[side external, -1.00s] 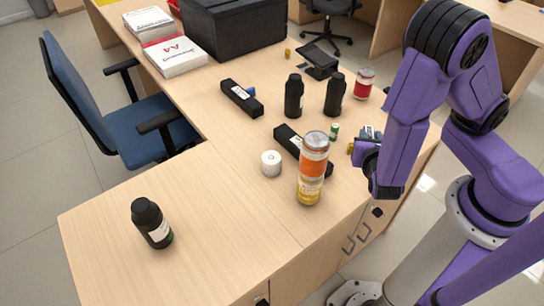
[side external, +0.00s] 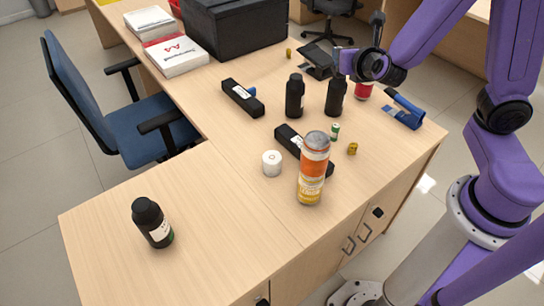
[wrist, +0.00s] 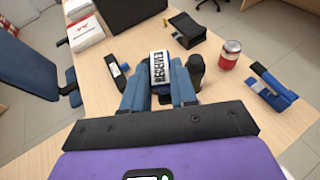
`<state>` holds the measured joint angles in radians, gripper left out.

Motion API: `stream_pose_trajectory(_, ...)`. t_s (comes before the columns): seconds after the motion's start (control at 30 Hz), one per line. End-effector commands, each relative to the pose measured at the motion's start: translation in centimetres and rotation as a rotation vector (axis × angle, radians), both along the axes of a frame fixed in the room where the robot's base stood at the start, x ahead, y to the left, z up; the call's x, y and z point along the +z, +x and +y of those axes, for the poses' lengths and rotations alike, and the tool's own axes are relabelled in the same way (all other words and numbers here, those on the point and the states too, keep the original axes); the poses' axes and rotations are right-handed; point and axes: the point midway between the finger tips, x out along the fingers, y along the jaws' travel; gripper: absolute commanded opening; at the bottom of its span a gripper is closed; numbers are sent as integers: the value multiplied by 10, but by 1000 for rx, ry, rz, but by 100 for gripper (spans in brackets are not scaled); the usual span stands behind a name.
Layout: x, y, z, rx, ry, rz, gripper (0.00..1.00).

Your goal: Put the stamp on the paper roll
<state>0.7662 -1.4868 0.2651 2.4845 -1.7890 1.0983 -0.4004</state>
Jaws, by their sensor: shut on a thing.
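The white paper roll (side external: 272,163) stands upright on the near part of the counter, left of a tall orange-and-yellow can; I do not see it in the wrist view. My gripper (side external: 347,62) is over the far right of the counter, well behind and right of the roll. In the wrist view my gripper (wrist: 157,88) has its two blue fingers on either side of the stamp (wrist: 161,68), a block with a white RECEIVED label, and is shut on it. I cannot clearly make out the stamp in the side view.
The orange-and-yellow can (side external: 313,168) stands beside a lying black box (side external: 290,139). Two black bottles (side external: 294,95) and a red can (side external: 364,90) stand near my gripper. A blue stapler-like tool (side external: 405,112) lies at right. A black bottle (side external: 152,222) stands front left amid free room.

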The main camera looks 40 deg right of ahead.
Motion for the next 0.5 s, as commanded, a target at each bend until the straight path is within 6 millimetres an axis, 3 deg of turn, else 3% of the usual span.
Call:
stream_pose_trajectory(0.27, -25, -22, -42, -327, 2, 12, 0)
stream_pose_trajectory(0.5, -48, -65, -76, -724, -4, 11, 0)
